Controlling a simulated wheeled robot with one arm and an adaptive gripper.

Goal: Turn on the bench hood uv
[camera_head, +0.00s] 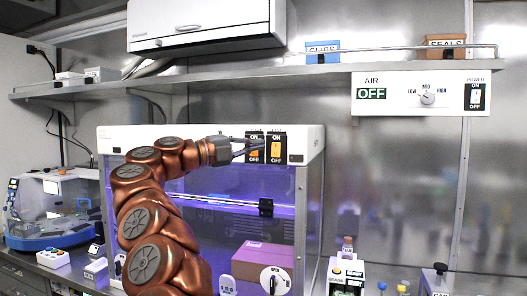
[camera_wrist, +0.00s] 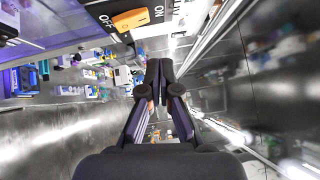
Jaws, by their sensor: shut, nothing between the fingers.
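The bench hood (camera_head: 115,140) is a white-framed cabinet with a purple glow inside. Its upper right front carries two black rocker switch plates marked ON and OFF. The right switch (camera_head: 276,149) has an orange rocker in plain view. The left switch (camera_head: 255,135) is partly hidden by my fingers. The labels above them are too small to read. My gripper (camera_head: 254,146) is shut and empty, its fingertips at the left switch; contact cannot be told. In the wrist view my gripper (camera_wrist: 160,65) points ahead, with an orange rocker (camera_wrist: 129,19) at the upper left.
A shelf (camera_head: 220,76) runs above the hood, with a white AIR and POWER panel (camera_head: 400,92) at right. A purple box (camera_head: 262,254) is inside the hood. A dial box (camera_head: 272,281) and small devices (camera_head: 346,272) stand in front. The wall at right is clear.

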